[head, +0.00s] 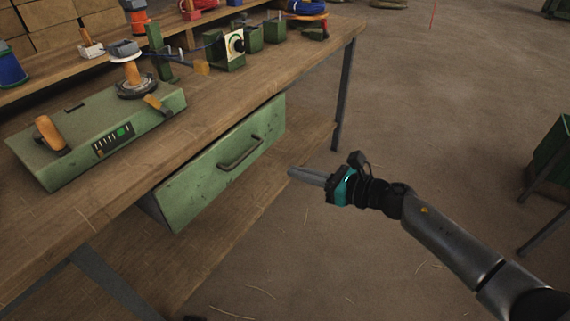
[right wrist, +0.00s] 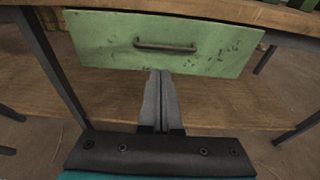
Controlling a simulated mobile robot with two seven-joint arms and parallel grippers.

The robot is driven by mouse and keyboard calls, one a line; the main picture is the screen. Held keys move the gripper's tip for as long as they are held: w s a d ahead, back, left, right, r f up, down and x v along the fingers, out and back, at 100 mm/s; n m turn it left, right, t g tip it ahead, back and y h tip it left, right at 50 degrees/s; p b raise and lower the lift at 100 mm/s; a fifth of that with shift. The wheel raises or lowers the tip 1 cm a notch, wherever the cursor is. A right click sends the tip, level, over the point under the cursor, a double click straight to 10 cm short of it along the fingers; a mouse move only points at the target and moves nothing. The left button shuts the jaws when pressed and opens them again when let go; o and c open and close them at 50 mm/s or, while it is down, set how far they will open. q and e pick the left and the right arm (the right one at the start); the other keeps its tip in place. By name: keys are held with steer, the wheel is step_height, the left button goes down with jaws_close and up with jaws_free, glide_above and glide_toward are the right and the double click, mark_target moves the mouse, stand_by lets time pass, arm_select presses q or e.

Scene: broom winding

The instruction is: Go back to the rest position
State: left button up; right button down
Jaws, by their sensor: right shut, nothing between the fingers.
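My right gripper (head: 296,173) is shut and empty, in the air in front of the workbench, to the right of and apart from the green drawer (head: 221,170). In the right wrist view the two fingers of my right gripper (right wrist: 159,80) lie together, pointing at the drawer (right wrist: 110,55) below its dark handle (right wrist: 165,46). The drawer front stands out a little from under the bench top. My left gripper does not show in either view.
The wooden workbench (head: 290,75) carries a green winding machine (head: 95,140), a green box with a dial (head: 225,55) and several small tools. A lower shelf (head: 225,240) runs beneath. A green object on legs (head: 550,150) stands at the right edge. The floor (head: 440,110) between is clear.

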steer(key=s+d+f+n+h, duration=0.6)
steer(key=s+f+n+h, duration=0.15)
steer(key=n, duration=0.85)
steer(key=s+d+f+n+h, duration=0.6)
steer(key=s+f+n, duration=0.25)
steer(key=n, duration=0.85)
steer(key=s+f+m+g+p, duration=0.4)
steer(key=s+m+g+p, duration=0.25)
steer(key=s, duration=0.75)
arm_select(q)
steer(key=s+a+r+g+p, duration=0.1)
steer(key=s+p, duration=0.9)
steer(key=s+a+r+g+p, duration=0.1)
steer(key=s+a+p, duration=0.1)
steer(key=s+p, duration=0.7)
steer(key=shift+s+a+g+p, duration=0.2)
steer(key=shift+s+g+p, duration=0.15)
steer(key=shift+p, duration=0.9)
arm_select(e)
steer(key=s+d+r, duration=0.1)
steer(key=s, duration=0.7)
steer(key=s+d+r+g, duration=0.1)
steer(key=s+r, duration=0.1)
steer(key=s, duration=0.7)
steer(key=shift+s+d+r+n, duration=0.2)
steer(key=shift+d+n, duration=0.05)
steer(key=shift+n, duration=0.1)
